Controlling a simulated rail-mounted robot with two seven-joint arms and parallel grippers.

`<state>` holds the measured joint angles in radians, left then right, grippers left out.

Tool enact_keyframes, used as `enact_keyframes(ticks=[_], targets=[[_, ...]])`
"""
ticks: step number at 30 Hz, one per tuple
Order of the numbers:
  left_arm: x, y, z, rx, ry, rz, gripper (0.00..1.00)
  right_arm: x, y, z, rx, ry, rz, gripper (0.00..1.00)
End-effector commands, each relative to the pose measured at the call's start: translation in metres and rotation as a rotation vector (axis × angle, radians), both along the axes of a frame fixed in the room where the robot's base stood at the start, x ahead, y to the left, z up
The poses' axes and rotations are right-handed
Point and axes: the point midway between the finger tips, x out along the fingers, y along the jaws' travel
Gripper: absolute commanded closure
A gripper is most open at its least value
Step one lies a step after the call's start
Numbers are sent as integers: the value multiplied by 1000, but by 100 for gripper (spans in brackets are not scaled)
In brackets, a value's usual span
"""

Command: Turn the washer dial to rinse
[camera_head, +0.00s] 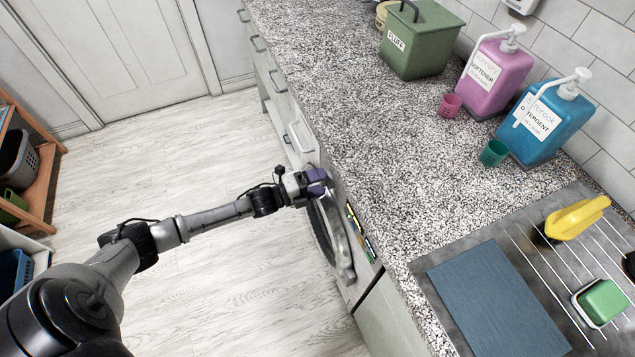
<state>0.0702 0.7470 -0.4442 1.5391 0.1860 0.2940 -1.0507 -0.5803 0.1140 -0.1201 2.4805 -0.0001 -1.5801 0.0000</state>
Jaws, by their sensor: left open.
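The washer (347,266) stands under the counter, seen steeply from above, with its round door rim on the front. My left gripper (322,182) is at the upper part of the washer front, just below the counter edge. Its fingers have purple parts and are open. I cannot tell whether they touch the washer. The dial cannot be made out; the gripper and the steep angle hide that part of the panel. A strip of small coloured marks (361,232) shows on the front, right of the gripper. My right gripper is out of view.
The speckled counter (370,130) overhangs the washer. On it stand a green FLUFF bin (425,45), a pink softener bottle (495,78), a blue detergent bottle (548,125) and small cups. A drawer with a handle (300,137) is beside the gripper. The floor (200,270) is clear.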

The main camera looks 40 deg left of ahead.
Motion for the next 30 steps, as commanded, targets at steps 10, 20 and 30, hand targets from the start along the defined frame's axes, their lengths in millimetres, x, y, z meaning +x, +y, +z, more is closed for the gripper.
enact_keyframes(ticks=[10, 20, 30], targets=[[0, 0, 0, 0, 1, 0, 35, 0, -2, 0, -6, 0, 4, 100], [0, 0, 0, 0, 1, 0, 66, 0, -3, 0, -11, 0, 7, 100], [0, 0, 0, -35, 18, 0, 73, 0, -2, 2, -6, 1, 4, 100]])
